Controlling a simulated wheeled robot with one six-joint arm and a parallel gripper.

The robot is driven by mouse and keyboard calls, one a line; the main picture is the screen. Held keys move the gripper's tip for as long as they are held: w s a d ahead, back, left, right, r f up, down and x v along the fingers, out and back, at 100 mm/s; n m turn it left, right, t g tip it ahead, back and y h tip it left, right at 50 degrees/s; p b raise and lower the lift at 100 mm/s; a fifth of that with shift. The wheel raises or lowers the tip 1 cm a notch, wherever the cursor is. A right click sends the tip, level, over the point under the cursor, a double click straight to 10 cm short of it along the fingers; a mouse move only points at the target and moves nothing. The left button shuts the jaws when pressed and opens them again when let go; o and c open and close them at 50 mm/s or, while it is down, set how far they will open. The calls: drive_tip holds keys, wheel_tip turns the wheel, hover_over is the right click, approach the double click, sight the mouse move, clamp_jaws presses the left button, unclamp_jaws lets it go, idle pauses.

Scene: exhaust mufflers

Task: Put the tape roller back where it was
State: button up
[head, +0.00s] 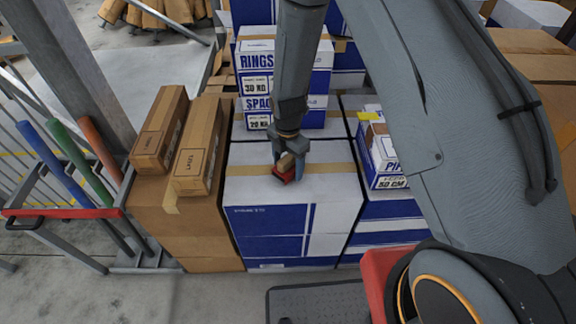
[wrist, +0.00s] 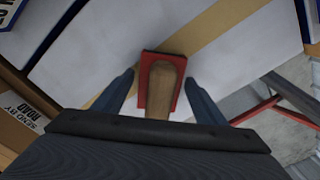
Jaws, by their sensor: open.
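The tape roller (head: 284,175) has a red body and a wooden handle. It is on top of the white and blue box (head: 290,205) in the middle, near its tan tape strip. My gripper (head: 288,166) is low over that box, at the roller. In the wrist view the roller (wrist: 160,85) lies between the two spread fingers of my gripper (wrist: 160,82), with its handle pointing toward the wrist. The fingers are open, one on each side, with a visible gap to the roller. The head view partly hides the roller behind the fingers.
Two long brown cartons (head: 196,150) lie on a brown box to the left. White and blue boxes (head: 255,85) stand behind. A small white and blue box (head: 378,150) with a yellow item on it is to the right. A rack with coloured handles (head: 80,160) is far left.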

wheel_tip(320, 180, up, 11)
drive_tip(key=b, duration=0.3)
drive_tip(key=shift+f, duration=0.15)
drive_tip(key=shift+r, duration=0.7)
drive_tip(key=s+d+r+m, duration=0.5)
drive_tip(key=s+d+m, duration=0.2)
drive_tip(key=m, duration=0.6)
drive_tip(key=s+d+r+m+t, duration=0.1)
drive_tip(key=s+d+r+m, duration=0.5)
drive_tip(key=m, duration=0.7)
drive_tip(key=shift+s+d+m, duration=0.3)
drive_tip(key=shift+s+d, duration=0.6)
drive_tip(key=shift+s, duration=0.2)
